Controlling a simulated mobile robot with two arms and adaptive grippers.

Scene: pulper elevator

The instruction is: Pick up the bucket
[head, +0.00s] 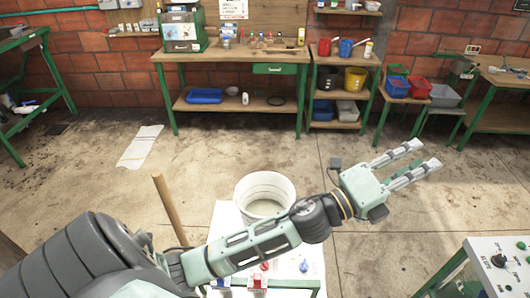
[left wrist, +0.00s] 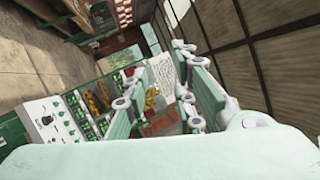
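A white bucket (head: 265,187) stands upright, open at the top, on a small white-topped table (head: 222,222) in front of me in the head view. The inside of the bucket looks pale. My left forearm passes in front of its lower part and hides it. My left gripper (head: 428,154) is to the right of the bucket, well apart from it, pointing right and away. Its two fingers are spread with nothing between them. The left wrist view also shows the spread fingers (left wrist: 165,75), and no white bucket is visible there. My right gripper is not in view.
A wooden stick (head: 169,208) rises left of the bucket. Small red and blue items lie on the table's near edge. A control panel (head: 505,262) stands at the lower right. Workbenches (head: 230,57) line the brick wall. The concrete floor between is mostly clear.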

